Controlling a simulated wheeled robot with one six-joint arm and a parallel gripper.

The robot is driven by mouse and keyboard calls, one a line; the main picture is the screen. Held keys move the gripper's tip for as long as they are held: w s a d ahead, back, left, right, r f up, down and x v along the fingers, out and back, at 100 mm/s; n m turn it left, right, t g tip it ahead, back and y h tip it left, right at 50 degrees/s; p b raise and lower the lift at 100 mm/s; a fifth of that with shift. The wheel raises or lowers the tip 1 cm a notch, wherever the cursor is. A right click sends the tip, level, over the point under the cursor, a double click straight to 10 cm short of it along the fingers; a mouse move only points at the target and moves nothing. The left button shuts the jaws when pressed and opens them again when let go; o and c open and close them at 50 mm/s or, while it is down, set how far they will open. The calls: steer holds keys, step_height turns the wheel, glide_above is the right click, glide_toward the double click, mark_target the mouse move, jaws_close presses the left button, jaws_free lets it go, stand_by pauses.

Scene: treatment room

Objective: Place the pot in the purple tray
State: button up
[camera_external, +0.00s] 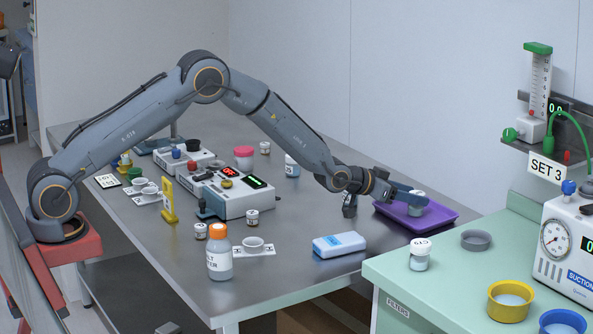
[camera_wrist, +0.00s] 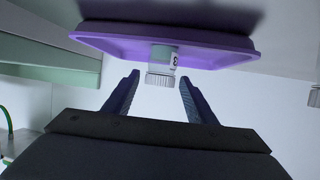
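The purple tray (camera_external: 443,217) lies at the right end of the metal table. A small pot (camera_external: 418,199) with a pale ribbed lid stands upright in it, partly covered by my gripper in the external view. In the wrist view the pot (camera_wrist: 161,58) shows a green band and a label with a 3, against the tray (camera_wrist: 110,43). My gripper (camera_wrist: 159,77) is open, one finger on each side of the pot's lid, with a visible gap on both sides. In the external view my gripper (camera_external: 408,194) is low over the tray.
A similar lidded jar (camera_external: 420,254) stands on the green counter (camera_external: 455,285), near a grey ring (camera_external: 476,240) and a yellow bowl (camera_external: 510,300). A blue-white box (camera_external: 339,244) lies left of the tray. An orange-capped bottle (camera_external: 219,252) and several devices crowd the table's left part.

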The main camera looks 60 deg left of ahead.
steer(key=shift+r, duration=0.15)
steer(key=shift+s+r, duration=0.1)
steer(key=shift+r, duration=0.05)
steer(key=v, duration=1.1)
steer(key=shift+s+b, duration=0.4)
steer(key=shift+b, duration=0.05)
steer(key=shift+a, duration=0.2)
